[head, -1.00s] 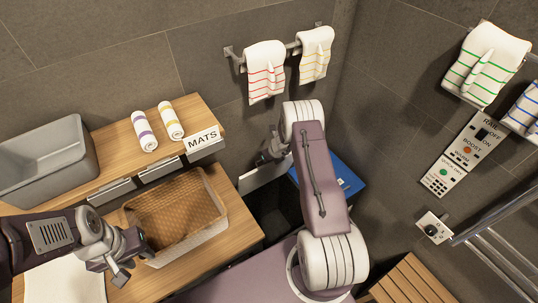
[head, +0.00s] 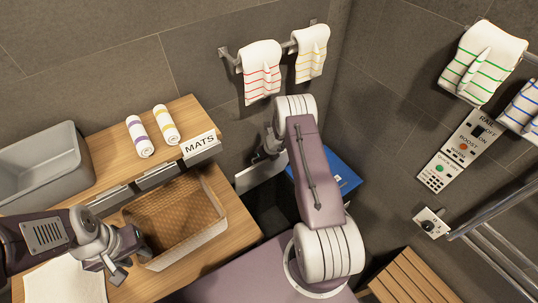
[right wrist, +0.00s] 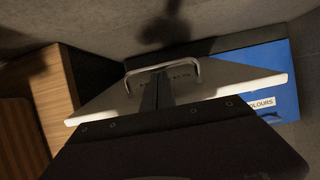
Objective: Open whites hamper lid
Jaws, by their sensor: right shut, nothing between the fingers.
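The white hamper lid (head: 262,172) shows in the head view as a pale panel by the back wall, beside a dark area and partly behind my right arm. In the right wrist view the white lid (right wrist: 215,84) spans the middle, with a metal bar handle (right wrist: 190,65). My right gripper (right wrist: 158,84) is shut and empty, its fingertips at the handle in the picture; I cannot tell if they touch it. The right gripper (head: 268,148) is partly hidden in the head view. My left gripper (head: 124,268) hangs over the counter near the wicker basket; its finger gap is unclear.
A blue hamper (head: 338,172), labelled COLOURS in the right wrist view (right wrist: 265,70), stands right of the white lid. The wooden counter (head: 240,238) holds a wicker basket (head: 205,232) and a grey bin (head: 70,185). A slatted wooden bench (head: 408,280) is at lower right.

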